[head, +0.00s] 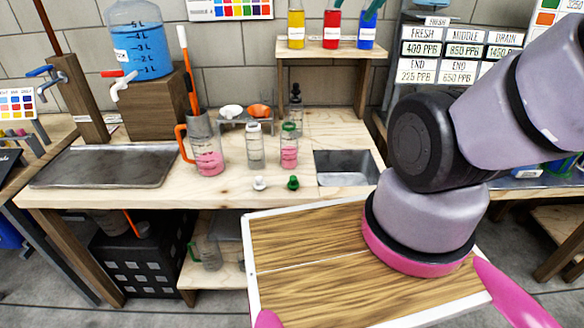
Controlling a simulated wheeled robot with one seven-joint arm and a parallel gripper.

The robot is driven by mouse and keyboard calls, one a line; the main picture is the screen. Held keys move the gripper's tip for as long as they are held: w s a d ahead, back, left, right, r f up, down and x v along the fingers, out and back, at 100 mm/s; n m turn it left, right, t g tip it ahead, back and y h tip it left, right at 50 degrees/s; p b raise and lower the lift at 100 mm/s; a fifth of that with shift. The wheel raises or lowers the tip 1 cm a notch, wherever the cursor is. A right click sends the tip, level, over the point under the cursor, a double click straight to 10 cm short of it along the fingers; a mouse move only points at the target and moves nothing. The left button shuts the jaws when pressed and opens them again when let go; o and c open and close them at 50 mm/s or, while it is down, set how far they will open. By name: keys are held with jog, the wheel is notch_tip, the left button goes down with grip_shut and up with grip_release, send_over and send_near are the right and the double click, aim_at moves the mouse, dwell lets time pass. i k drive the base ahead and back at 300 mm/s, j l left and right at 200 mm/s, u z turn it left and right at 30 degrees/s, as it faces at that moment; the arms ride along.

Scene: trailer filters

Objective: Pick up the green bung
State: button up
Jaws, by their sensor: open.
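A small green bung (292,182) lies near the front edge of the wooden bench, just left of the sink. A similar white bung (259,183) lies a little to its left, apart from it. Behind the green bung stands a clear container (289,155) with pink liquid and a green rim or collar. A clear container with a white rim (255,150) stands behind the white bung. My gripper is outside this view; my arm runs up and out at the right.
The wooden bench (235,190) has a metal sink (345,165) at right and a tray (105,166) at left. An orange-handled jug (207,160) holds a brush. A small shelf (330,48) carries yellow, red and blue bottles. Bare wood surrounds the bungs.

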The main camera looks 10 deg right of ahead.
aim_at(293, 184)
jog(key=j+z, duration=0.2)
jog(key=j, duration=0.2)
jog(key=k+j+z, duration=0.2)
jog(key=j, duration=0.2)
jog(key=k+j+z, duration=0.2)
jog(key=j, duration=0.15)
jog(key=j+z, duration=0.2)
jog(key=j, duration=0.2)
jog(key=k+j+z, duration=0.2)
jog(key=j, duration=0.1)
